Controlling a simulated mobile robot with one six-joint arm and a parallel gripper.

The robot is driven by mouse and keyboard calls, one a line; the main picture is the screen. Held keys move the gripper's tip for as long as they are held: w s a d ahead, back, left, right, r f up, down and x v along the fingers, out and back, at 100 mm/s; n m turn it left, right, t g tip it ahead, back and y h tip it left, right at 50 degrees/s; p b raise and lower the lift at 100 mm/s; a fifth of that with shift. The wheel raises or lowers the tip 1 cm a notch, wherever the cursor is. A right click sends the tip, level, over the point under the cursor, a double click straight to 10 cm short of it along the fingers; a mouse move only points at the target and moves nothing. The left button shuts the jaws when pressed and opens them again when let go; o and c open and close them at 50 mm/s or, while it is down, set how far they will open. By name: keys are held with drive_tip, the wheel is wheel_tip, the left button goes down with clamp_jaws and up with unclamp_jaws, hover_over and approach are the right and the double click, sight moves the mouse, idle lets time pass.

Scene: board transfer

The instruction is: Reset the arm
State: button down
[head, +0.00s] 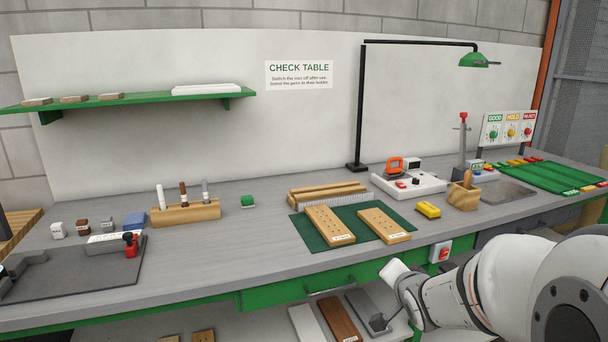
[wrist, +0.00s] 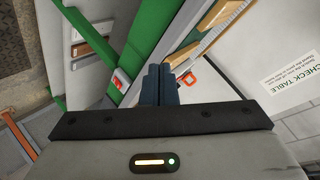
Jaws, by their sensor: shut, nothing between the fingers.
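My arm (head: 490,285) reaches in from the lower right of the head view, in front of the check table's front edge. Its fingers are not clearly seen in that view. In the wrist view my gripper (wrist: 160,84) shows dark fingers pressed together, with nothing between them. The fingers point toward the table's front edge and stay apart from the boards. Two wooden boards with holes, a left one (head: 329,225) and a right one (head: 384,225), lie on a dark green mat (head: 312,238) on the table.
A red switch (head: 441,252) sits on the table front near my arm. Behind the mat are a wooden rack (head: 327,194), a white device (head: 408,185) and a tall lamp (head: 362,110). A yellow block (head: 428,209) lies right of the boards. A green tray (head: 560,177) is at far right.

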drive_tip(key=s+a+r+n+g+p, duration=0.2)
drive_tip(key=s+n+g, duration=0.1)
drive_tip(key=s, duration=0.4)
drive_tip(key=s+a+r+n+g+p, duration=0.1)
drive_tip(key=s+r+n+g+p, duration=0.1)
drive_tip(key=s, duration=0.6)
drive_tip(key=s+a+r+n+g+p, duration=0.2)
drive_tip(key=s+n+g, duration=0.2)
drive_tip(key=s, duration=0.3)
drive_tip(key=shift+s+a+r+g+p, duration=0.3)
drive_tip(key=shift+s+a, duration=0.05)
